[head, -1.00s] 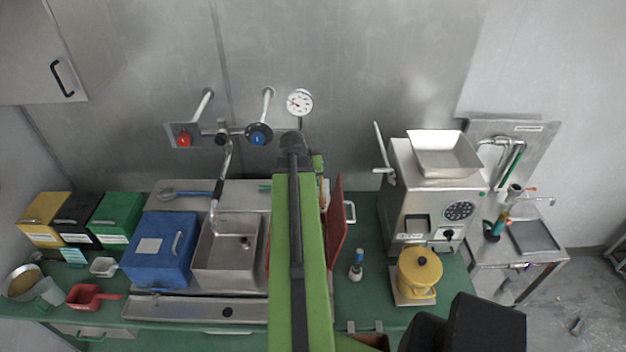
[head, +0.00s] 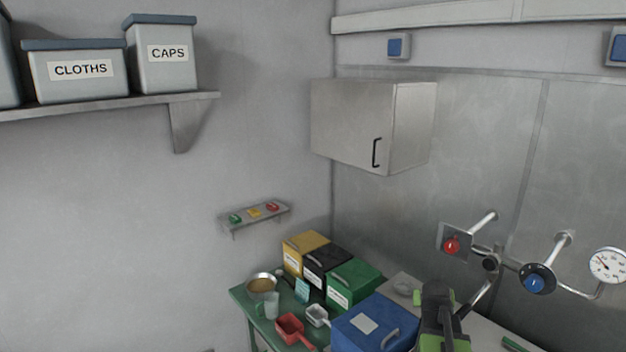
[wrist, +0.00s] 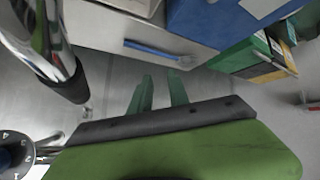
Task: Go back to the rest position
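My gripper (wrist: 159,92) shows in the wrist view as two green fingers standing apart with nothing between them. It is above the back of the counter, between the metal tap (wrist: 55,70) on the left and the coloured boxes on the right. In the head view my green and black arm (head: 440,318) rises at the bottom, right beside the blue box (head: 372,328). The fingertips cannot be made out there.
A wall cabinet (head: 355,125), valves with red (head: 451,246) and blue (head: 535,284) knobs and a gauge (head: 607,265) are on the back wall. Yellow, black and green (head: 352,285) boxes stand left of the blue box.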

